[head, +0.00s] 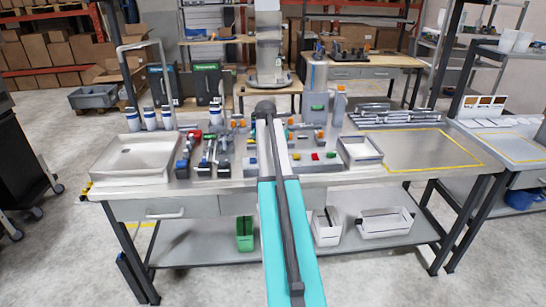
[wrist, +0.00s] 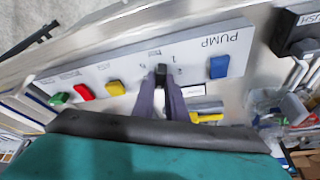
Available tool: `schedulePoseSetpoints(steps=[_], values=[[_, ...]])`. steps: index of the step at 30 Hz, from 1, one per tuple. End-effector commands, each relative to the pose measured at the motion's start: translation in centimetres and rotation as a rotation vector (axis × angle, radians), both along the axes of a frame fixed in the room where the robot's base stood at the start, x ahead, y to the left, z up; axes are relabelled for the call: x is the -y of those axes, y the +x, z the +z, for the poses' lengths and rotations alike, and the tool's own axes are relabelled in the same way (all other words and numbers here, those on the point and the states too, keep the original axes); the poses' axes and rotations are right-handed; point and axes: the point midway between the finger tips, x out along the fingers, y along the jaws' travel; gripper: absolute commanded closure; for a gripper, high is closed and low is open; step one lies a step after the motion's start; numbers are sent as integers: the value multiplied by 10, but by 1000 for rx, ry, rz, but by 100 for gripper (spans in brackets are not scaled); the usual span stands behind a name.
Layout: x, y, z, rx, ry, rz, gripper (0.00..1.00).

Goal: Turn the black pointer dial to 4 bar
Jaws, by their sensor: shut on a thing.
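A grey panel (wrist: 198,62) labelled PUMP shows upside down in the wrist view. The black pointer dial (wrist: 161,69) sits near its middle, with small scale marks around it. The marks are too small and blurred to read the pointer's setting. My gripper (wrist: 161,82) has its two dark fingers on either side of the dial, shut on it. In the head view my arm reaches over the bench front and hides the dial and the fingertips.
A blue button (wrist: 218,67) is on one side of the dial. Yellow (wrist: 115,88), red (wrist: 83,91) and green (wrist: 59,99) buttons are on the other. A white tray (head: 360,150) stands right of my arm, and valves (head: 205,150) stand left.

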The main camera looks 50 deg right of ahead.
Motion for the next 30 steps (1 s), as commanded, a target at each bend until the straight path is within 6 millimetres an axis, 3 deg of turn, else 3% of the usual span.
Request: schedulePoseSetpoints(steps=[11,12,15,30], values=[[-2,1,0,1,4,-3,100],[-2,1,0,1,4,-3,83],[-1,1,0,1,3,-2,70],[-3,-1,5,0,1,-3,70]])
